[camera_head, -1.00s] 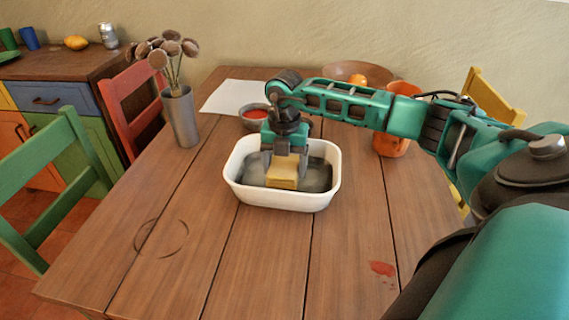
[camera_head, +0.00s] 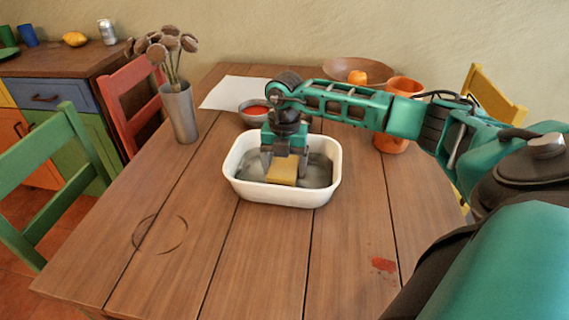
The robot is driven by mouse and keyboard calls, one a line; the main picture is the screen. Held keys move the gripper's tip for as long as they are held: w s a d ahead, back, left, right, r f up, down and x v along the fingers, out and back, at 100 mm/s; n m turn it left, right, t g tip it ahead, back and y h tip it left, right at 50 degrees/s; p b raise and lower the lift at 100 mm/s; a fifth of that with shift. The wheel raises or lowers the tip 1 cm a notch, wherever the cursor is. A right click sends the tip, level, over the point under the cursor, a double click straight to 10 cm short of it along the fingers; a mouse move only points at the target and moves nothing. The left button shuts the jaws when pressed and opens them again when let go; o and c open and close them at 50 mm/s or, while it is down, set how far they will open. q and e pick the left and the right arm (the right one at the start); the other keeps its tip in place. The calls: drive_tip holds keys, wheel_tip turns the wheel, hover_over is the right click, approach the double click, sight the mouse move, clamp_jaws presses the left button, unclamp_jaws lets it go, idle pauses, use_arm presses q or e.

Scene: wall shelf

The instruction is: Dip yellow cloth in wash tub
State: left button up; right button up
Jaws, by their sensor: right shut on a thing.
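The white wash tub (camera_head: 283,194) stands on the wooden table and holds greyish water. The yellow cloth (camera_head: 283,170), a folded block, is inside the tub at the water. My right gripper (camera_head: 284,160) points down into the tub and is shut on the cloth. The cloth's underside is hidden, so I cannot tell how deep it sits. My left gripper is not in view.
A metal vase (camera_head: 180,112) of dried flowers stands left of the tub. Behind are a white sheet (camera_head: 232,94), a bowl of red stuff (camera_head: 254,113), a brown bowl (camera_head: 343,68) and an orange pot (camera_head: 392,142). A red stain (camera_head: 384,265) marks the front right; the table front is clear.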

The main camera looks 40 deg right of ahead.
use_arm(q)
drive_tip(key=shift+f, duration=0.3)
use_arm(e)
drive_tip(key=shift+f, duration=0.5)
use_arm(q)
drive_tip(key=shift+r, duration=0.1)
use_arm(e)
drive_tip(key=shift+s+f, duration=0.1)
drive_tip(key=shift+f, duration=0.1)
idle(1.0)
wheel_tip(320, 180, up, 3)
drive_tip(key=shift+r+p, duration=0.1)
drive_tip(key=shift+p, duration=1.15)
wheel_tip(320, 180, up, 6)
drive_tip(key=p, duration=0.5)
use_arm(q)
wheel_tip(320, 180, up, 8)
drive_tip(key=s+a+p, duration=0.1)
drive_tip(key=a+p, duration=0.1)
drive_tip(key=p, duration=0.1)
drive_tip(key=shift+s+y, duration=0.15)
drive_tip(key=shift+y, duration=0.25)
use_arm(e)
wheel_tip(320, 180, up, 4)
drive_tip(key=shift+r, duration=0.1)
